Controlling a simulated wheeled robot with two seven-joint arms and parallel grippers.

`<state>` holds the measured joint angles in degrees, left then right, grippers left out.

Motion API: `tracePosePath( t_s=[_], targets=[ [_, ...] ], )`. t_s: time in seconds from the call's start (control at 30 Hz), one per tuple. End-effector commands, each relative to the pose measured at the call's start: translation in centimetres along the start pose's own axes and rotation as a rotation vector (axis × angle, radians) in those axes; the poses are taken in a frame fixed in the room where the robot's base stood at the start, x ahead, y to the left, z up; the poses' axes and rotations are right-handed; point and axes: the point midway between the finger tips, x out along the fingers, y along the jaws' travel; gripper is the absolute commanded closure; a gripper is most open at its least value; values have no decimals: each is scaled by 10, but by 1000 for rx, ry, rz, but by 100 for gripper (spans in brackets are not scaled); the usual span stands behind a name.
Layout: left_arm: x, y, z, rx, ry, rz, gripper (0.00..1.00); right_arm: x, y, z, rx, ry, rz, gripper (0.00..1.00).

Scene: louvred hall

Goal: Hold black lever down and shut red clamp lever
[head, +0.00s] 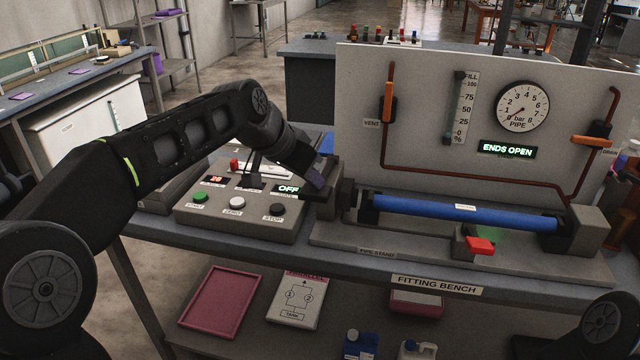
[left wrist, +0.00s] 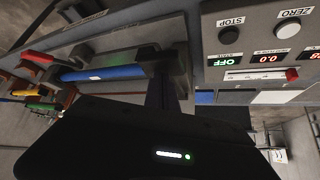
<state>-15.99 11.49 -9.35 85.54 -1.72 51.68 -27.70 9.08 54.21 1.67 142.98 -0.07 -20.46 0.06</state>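The red clamp lever (head: 480,245) sticks out in front of the pipe stand (head: 377,250), below the right part of the blue pipe (head: 460,213). A red piece that looks like it shows in the left wrist view (left wrist: 36,58). I cannot pick out the black lever for certain; dark parts crowd the pipe's left end. My left gripper (head: 316,182) reaches down beside the grey end block (head: 336,188) left of the pipe. Whether it touches anything is unclear. Its fingers are dark and partly hidden, so their opening cannot be told. My right gripper is out of the picture.
A control box (head: 240,222) with buttons stands left of the pipe stand, close under my left arm. A back panel (head: 430,110) carries a gauge (head: 522,106), orange-handled valves and an "ENDS OPEN" display (head: 508,150). The bench front edge has clear room near the "FITTING BENCH" label (head: 437,285).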

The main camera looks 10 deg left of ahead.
Motion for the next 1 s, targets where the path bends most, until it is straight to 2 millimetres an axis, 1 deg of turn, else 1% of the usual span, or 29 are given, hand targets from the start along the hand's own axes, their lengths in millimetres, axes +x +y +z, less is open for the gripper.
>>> tracePosePath(
  t_s=[1.0],
  targets=[
    [51, -1, 38, -1, -3, 1, 100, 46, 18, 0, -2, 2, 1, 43]
  ],
)
